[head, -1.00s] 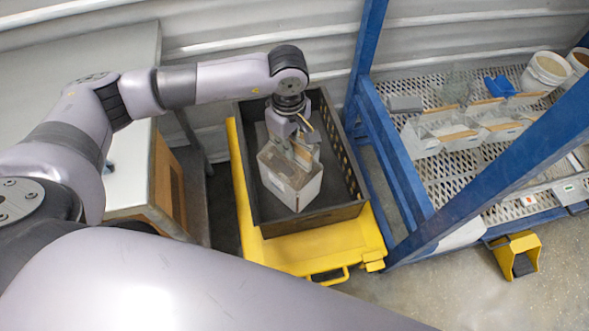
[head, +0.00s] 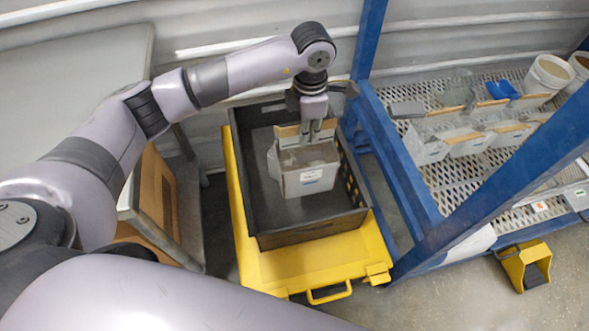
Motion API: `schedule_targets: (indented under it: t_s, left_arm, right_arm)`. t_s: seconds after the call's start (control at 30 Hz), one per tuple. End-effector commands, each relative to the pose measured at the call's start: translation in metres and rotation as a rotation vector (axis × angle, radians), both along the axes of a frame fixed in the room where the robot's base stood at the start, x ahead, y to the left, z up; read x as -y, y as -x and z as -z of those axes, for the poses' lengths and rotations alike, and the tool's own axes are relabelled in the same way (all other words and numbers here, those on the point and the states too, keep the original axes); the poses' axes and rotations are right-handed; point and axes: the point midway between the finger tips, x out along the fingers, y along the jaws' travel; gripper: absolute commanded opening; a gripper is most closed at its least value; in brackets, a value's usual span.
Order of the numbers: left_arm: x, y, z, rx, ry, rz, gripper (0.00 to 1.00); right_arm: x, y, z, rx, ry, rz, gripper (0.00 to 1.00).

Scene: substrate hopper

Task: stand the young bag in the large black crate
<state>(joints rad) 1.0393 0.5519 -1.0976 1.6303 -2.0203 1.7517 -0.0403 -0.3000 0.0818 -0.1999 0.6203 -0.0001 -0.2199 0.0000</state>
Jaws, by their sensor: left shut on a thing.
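The large black crate (head: 312,230) sits on a yellow cart in the middle of the head view. A pale, box-shaped bag (head: 310,180) with a small label on its front is inside the crate's outline, upright. I take it to be the young bag. My left gripper (head: 310,138) comes down from above and is shut on the bag's upper back edge, by a tan strip. The gripper hides part of that edge. I cannot tell whether the bag's base touches the crate floor. My right gripper does not show.
The yellow cart (head: 300,272) carries the crate. A blue-framed rack (head: 400,190) stands close on the right, with several bags and white buckets (head: 548,72) on its mesh shelf. A grey-topped bench (head: 70,90) is at left. A yellow pedal (head: 525,265) lies on the floor.

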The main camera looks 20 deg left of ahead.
Motion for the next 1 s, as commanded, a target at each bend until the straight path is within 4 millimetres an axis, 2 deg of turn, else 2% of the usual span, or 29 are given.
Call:
schedule_targets:
  t_s: [0.17, 0.7, 0.83, 1.0]
  left_arm:
    - [0.001, -0.001, 0.020, 0.000, 0.001, -0.013, 0.00]
    - [0.001, -0.001, 0.133, 0.000, 0.002, -0.011, 0.00]
    - [0.001, -0.002, 0.148, 0.003, 0.002, -0.009, 0.00]
    - [0.001, -0.002, 0.156, 0.004, 0.004, -0.010, 0.00]
  right_arm:
    - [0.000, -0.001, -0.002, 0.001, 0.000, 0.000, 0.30]
    - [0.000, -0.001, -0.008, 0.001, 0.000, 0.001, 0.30]
    - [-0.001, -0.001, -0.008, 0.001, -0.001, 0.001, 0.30]
    - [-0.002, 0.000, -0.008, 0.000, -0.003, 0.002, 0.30]
